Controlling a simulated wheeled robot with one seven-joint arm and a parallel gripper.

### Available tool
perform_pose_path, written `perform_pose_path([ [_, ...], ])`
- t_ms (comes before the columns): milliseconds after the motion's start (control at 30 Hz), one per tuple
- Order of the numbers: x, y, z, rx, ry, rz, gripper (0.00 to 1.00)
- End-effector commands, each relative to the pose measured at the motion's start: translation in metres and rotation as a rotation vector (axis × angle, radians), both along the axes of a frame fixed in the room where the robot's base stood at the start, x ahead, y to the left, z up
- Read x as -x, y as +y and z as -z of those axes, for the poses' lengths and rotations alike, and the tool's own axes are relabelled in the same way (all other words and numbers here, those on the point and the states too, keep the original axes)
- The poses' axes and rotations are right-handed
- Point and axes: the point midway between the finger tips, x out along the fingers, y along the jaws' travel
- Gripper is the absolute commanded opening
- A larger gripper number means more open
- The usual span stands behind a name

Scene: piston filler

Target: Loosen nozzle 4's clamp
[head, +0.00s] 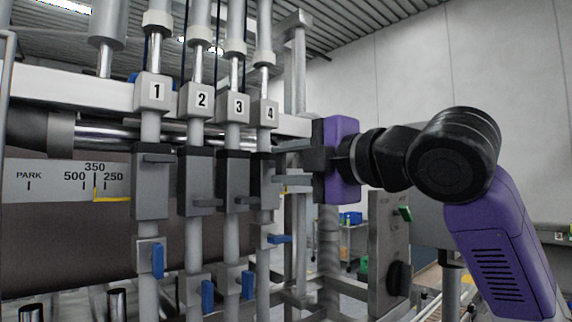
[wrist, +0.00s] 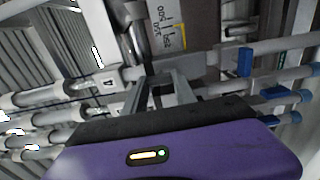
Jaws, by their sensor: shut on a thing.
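Nozzle 4 (head: 267,232) is the rightmost of the numbered row, with its "4" label block (head: 269,113) above its dark-topped grey clamp (head: 264,192). My gripper (head: 282,163) reaches in from the right, its fingers at the upper part of that clamp. It is shut on the clamp's handle, which the fingers mostly hide. In the wrist view, the two grey fingers (wrist: 166,82) extend from the purple body over the clamp, and the "4" label (wrist: 108,82) shows to their left.
Clamp 3 (head: 234,177) and clamp 2 (head: 201,175) stand close on the left with low handles; clamp 1 (head: 150,185) has a high handle. An upright frame post (head: 299,230) stands behind. A control box (head: 388,245) stands lower right.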

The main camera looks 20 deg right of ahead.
Motion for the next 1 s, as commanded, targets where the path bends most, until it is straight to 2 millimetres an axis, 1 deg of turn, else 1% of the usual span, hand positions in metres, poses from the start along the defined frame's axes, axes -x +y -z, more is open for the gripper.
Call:
perform_pose_path([
  [100, 0.001, 0.001, 0.001, 0.003, 0.002, -0.003, 0.00],
  [133, 0.000, 0.001, 0.001, 0.003, 0.002, -0.003, 0.39],
  [167, 0.000, 0.001, 0.001, 0.003, 0.002, -0.003, 0.44],
  [200, 0.000, 0.001, 0.001, 0.003, 0.002, -0.002, 0.52],
  [233, 0.000, 0.001, 0.001, 0.002, 0.002, -0.002, 0.55],
  [500, 0.000, 0.000, 0.001, 0.000, 0.001, -0.001, 0.55],
  [600, 0.004, -0.001, 0.001, 0.000, 0.000, 0.000, 0.55],
  [667, 0.010, -0.004, 0.000, 0.000, -0.002, 0.000, 0.55],
  [1000, 0.060, -0.019, 0.001, 0.002, -0.002, -0.001, 0.55],
])
